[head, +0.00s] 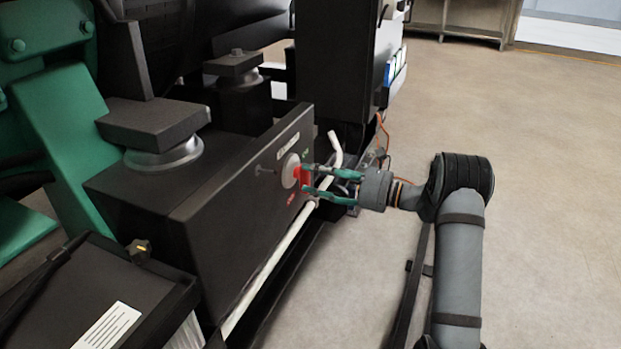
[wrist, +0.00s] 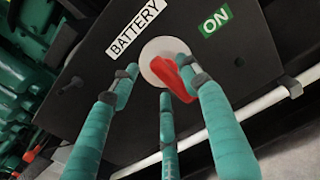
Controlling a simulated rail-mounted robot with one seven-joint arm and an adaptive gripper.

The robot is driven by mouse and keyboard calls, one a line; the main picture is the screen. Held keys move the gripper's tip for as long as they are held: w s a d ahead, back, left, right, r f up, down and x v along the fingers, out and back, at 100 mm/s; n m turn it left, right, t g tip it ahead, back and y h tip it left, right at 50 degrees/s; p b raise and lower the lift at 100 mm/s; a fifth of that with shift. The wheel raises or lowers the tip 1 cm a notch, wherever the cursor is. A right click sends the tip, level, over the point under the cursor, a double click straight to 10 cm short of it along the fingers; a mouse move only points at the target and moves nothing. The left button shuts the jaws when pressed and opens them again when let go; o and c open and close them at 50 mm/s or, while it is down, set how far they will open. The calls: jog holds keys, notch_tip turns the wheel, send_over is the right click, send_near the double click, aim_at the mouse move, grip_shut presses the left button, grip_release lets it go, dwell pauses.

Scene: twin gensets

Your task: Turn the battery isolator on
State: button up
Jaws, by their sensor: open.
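The battery isolator has a pale round disc (head: 289,171) and a red handle (wrist: 175,78) on a dark upright panel. In the wrist view the handle slants from the disc toward the lower right, while the green ON label (wrist: 216,21) lies up and right of the disc. A white BATTERY label (wrist: 136,29) is at the upper left. My gripper (head: 306,178) is open, its teal fingers pointing at the panel, with the handle between the fingertips. The wrist view shows fingers on both sides of the handle and one below; I cannot tell whether any touches it.
A white pipe (head: 268,265) runs along the panel's lower edge, with a bent white lever (head: 336,150) just beyond my fingers. A black battery box (head: 130,285) stands at the lower left. Open floor (head: 550,190) lies to the right.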

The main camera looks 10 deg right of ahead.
jog(key=shift+x, duration=0.8)
jog(key=c, duration=0.3)
jog(key=c, duration=0.8)
grip_shut()
